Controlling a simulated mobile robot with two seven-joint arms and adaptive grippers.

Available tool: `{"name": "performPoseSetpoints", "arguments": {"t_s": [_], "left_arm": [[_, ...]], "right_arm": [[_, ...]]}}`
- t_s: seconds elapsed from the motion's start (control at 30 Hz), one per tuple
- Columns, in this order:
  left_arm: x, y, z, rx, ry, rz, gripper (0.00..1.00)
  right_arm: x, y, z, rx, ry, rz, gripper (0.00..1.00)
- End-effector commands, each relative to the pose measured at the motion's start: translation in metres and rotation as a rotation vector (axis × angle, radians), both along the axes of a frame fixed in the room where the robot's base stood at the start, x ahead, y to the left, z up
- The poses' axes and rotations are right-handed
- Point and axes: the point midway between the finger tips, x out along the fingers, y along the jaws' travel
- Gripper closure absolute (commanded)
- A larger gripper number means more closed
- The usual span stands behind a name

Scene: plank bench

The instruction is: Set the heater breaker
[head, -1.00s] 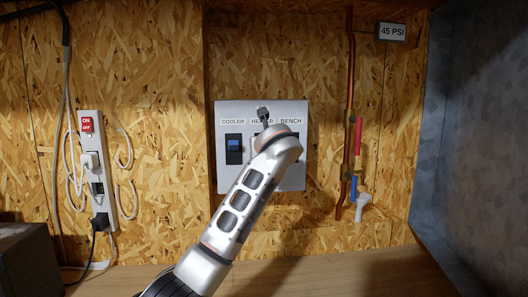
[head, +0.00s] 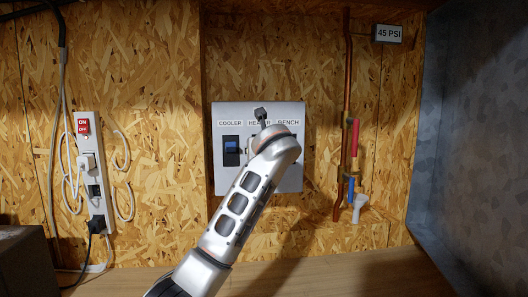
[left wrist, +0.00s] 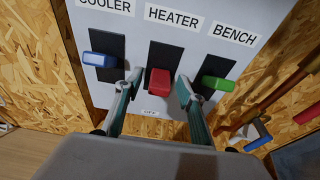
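The grey breaker panel (head: 258,181) is on the wood wall, with COOLER, HEATER and BENCH labels. In the left wrist view, the red heater breaker (left wrist: 159,81) sits at the lower part of its black slot, above an OFF label (left wrist: 151,112). The blue cooler breaker (left wrist: 98,60) is on its left and the green bench breaker (left wrist: 217,84) on its right. My left gripper (left wrist: 158,88) is open, one finger on each side of the red breaker; contact is unclear. In the head view my left arm hides the heater and most of the bench breaker. My right gripper is not visible.
A copper pipe with a red handle (head: 355,137) and a blue handle (head: 351,188) runs right of the panel under a 45 PSI sign (head: 388,33). A power strip (head: 91,160) with cables hangs at left. The wooden bench (head: 330,272) is clear below the panel.

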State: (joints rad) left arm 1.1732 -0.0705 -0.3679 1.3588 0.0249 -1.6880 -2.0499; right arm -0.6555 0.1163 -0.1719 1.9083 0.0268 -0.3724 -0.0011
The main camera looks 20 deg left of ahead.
Motion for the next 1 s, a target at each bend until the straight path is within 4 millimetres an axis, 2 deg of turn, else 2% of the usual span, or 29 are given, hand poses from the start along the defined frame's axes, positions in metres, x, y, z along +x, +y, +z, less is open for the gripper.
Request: {"name": "performPoseSetpoints", "arguments": {"t_s": [0.3,0.5,0.7,1.0], "left_arm": [[-0.057,-0.025,0.014,-0.004,-0.002,-0.004,0.61],[-0.085,-0.036,0.021,-0.003,0.0,-0.002,0.61],[-0.096,-0.041,0.024,-0.002,0.0,-0.002,0.61],[-0.097,-0.041,0.024,-0.001,0.0,-0.001,0.61]], "right_arm": [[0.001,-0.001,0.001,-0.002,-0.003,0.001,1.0],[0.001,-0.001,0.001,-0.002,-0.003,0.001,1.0],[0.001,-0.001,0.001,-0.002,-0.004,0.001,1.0],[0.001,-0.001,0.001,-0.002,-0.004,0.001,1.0]]}}
